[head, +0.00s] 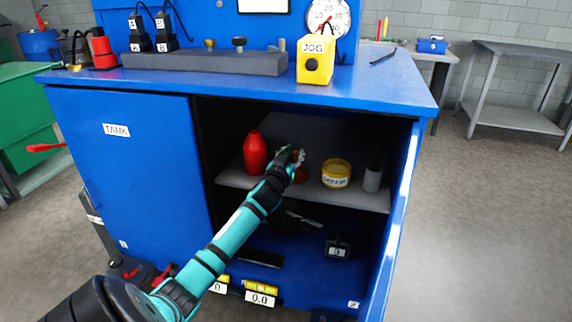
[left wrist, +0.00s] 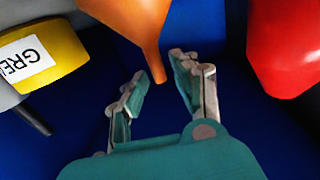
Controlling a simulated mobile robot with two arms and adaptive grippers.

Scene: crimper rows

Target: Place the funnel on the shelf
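An orange funnel (head: 301,174) is at the shelf (head: 234,179) inside the open blue cabinet, between a red bottle (head: 255,153) and a yellow grease jar (head: 336,174). My left gripper (head: 292,156) reaches in and partly hides it. In the left wrist view the funnel (left wrist: 130,22) has its narrow spout pointing toward my left gripper (left wrist: 158,75). The spout's tip lies near the gap between the fingertips. The fingers are apart, with no clear grip on it. My right gripper is not in view.
A grey bottle (head: 373,172) stands right of the jar. The open cabinet door (head: 397,215) borders the opening on the right. A dark device (head: 338,247) sits below the shelf. The worktop (head: 350,92) overhangs the opening.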

